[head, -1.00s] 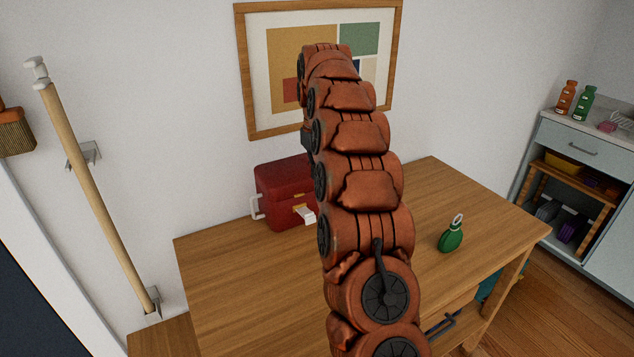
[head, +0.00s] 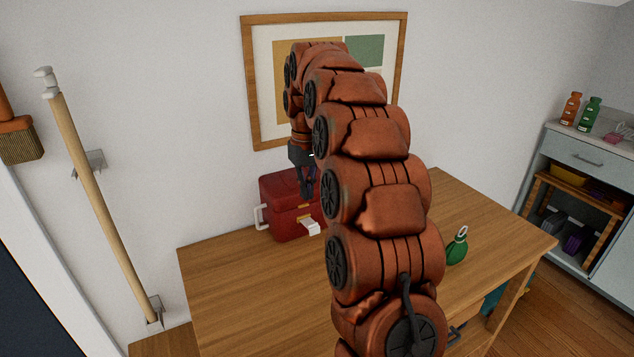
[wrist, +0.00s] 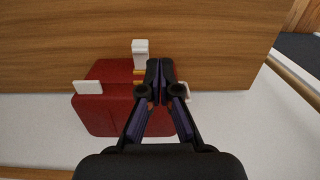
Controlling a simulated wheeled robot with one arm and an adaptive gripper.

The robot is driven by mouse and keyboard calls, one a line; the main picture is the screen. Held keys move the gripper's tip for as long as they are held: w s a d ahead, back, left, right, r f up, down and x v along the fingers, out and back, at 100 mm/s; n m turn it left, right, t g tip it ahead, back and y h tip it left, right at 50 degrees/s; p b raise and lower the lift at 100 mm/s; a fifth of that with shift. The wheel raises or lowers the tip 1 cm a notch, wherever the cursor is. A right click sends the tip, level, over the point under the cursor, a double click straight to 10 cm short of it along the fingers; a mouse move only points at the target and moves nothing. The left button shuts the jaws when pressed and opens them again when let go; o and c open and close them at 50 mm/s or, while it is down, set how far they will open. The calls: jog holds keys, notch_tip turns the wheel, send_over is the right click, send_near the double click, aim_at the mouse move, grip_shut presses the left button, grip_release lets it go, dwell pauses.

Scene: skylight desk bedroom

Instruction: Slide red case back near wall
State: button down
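The red case (head: 283,207) stands upright on the wooden desk (head: 235,273), at its back edge close to the wall. It has white side handles and a white front latch (head: 312,227). In the wrist view the case (wrist: 104,105) lies under my gripper (wrist: 160,66), with the wall strip beyond it. My gripper (head: 308,196) points down over the case, and its fingertips are together with nothing seen between them. I cannot tell whether the fingers touch the case. My arm hides the case's right part in the head view.
A green bottle-like object (head: 457,247) with a ring top stands on the right of the desk. A framed picture (head: 247,85) hangs on the wall above. The desk's left front is clear.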

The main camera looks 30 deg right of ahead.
jog(key=s+a, duration=0.7)
jog(key=s, duration=0.2)
jog(key=s+a+f, duration=0.2)
jog(key=s+a, duration=0.1)
jog(key=s, duration=0.6)
jog(key=s+a+f+g, duration=0.1)
jog(key=s+a+f, duration=0.2)
jog(key=s, duration=0.7)
jog(key=s+a+f, duration=0.2)
jog(key=s+a, duration=0.1)
jog(key=s, duration=0.6)
jog(key=shift+s+a+f+g, duration=0.25)
jog(key=shift+s+f+g, duration=0.05)
jog(key=shift+s+f, duration=0.1)
